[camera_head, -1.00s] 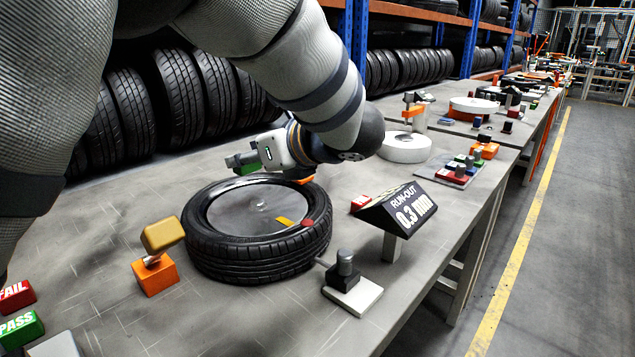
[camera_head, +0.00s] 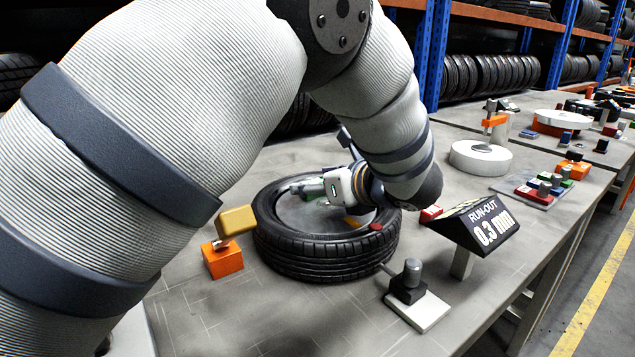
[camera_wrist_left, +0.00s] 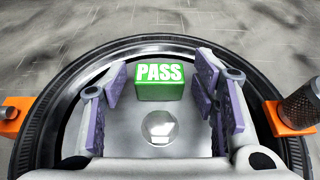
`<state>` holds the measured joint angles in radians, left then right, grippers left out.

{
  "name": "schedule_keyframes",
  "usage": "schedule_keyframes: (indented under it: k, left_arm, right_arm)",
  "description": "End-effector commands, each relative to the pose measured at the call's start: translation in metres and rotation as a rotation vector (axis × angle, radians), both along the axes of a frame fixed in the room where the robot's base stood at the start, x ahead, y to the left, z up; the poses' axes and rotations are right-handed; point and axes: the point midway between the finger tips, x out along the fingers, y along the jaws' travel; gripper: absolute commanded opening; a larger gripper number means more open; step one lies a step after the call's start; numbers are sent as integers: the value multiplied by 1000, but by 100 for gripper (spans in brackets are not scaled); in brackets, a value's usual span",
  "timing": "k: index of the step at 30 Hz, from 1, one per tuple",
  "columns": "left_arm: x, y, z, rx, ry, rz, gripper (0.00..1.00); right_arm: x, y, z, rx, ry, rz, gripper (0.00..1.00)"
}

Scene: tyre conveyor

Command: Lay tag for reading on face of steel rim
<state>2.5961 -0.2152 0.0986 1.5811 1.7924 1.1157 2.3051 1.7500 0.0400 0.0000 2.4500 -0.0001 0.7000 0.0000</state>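The tyre (camera_head: 325,258) lies flat on the bench, with its grey steel rim face (camera_head: 290,212) upward. The green PASS tag (camera_wrist_left: 159,81) is over the rim face, lettering toward the wrist camera; a little of its green (camera_head: 314,190) shows in the head view. It appears to rest on the rim, though its underside is hidden. My right gripper is out of view.
An orange block with a yellow-topped part (camera_head: 223,259) stands left of the tyre. A dark probe on a white base (camera_head: 418,305) is at the front right. The run-out sign (camera_head: 482,224) stands to the right. Bare bench (camera_head: 290,325) lies in front.

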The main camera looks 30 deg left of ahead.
Motion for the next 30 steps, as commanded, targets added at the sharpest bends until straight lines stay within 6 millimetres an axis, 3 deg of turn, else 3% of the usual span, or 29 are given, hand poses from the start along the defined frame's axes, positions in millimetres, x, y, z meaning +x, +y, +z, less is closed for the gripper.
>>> schedule_keyframes:
  k: [9, 21, 30]
  left_arm:
    - [0, -1, 6, 0, -2, 0, 57]
    - [-35, -85, 44, 1, -4, -2, 57]
    - [-43, -103, 50, 0, 2, 1, 57]
  right_arm:
    - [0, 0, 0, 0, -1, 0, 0]
    - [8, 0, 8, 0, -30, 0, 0]
    - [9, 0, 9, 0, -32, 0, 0]
